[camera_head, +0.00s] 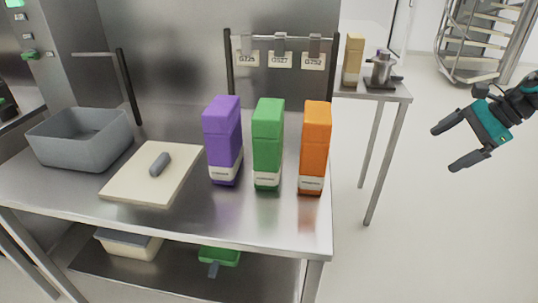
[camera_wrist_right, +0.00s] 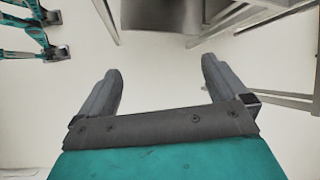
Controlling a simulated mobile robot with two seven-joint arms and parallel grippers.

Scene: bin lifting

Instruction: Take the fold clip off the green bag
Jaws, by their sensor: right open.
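The green bag (camera_head: 267,140) stands upright on the steel table, between the purple bag (camera_head: 223,138) and the orange bag (camera_head: 315,145). No fold clip can be made out on its top at this size. My right gripper (camera_head: 441,149) is open and empty, out over the floor to the right of the table and well apart from the bags. Its two fingers also show spread in the right wrist view (camera_wrist_right: 160,88), with only floor between them. My left gripper is not in the head view.
On the steel table (camera_head: 240,220) are a grey bin (camera_head: 82,140) and a cream board (camera_head: 125,184) with a grey handle-like object (camera_head: 160,164). A rail with tags (camera_head: 280,60) stands behind the bags. A side table (camera_head: 375,95) is at the back right.

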